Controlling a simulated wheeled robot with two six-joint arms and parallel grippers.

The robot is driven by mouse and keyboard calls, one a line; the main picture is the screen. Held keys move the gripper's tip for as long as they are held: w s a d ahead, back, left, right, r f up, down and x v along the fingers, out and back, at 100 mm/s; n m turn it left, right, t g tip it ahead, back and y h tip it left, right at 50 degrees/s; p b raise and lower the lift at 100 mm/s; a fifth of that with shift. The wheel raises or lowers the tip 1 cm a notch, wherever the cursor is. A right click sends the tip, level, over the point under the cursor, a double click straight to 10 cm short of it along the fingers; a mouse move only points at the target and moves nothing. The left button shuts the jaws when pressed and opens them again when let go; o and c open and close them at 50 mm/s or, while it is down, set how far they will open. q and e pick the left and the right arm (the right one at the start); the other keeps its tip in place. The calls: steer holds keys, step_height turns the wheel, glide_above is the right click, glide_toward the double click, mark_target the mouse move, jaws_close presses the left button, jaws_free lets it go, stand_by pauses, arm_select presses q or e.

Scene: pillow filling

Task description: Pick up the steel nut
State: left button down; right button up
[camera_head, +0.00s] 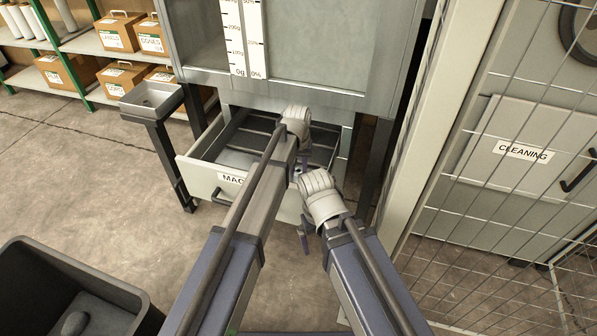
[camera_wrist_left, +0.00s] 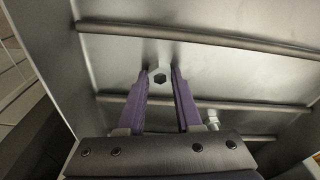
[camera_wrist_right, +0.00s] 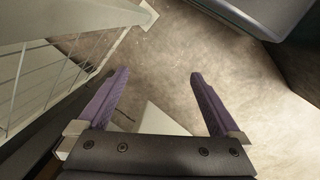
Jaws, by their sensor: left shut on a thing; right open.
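In the head view my left gripper (camera_head: 298,166) is over the drawer's right part, mostly hidden by my arm. My right gripper (camera_wrist_right: 158,80) is open and empty over the concrete floor; in the head view it is in front of the drawer.
A small bolt-like metal piece (camera_wrist_left: 212,119) lies in the drawer, right of my left fingers. Raised ribs (camera_wrist_left: 220,104) cross the drawer floor. A wire cage (camera_head: 500,200) stands at right, a black bin (camera_head: 120,285) at lower left, and a small grey tray stand (camera_head: 152,112) left of the drawer.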

mark_target(299, 171)
arm_select(q)
steer(key=shift+r, duration=0.1)
step_height(299, 171, up, 10)
steer(key=p, duration=1)
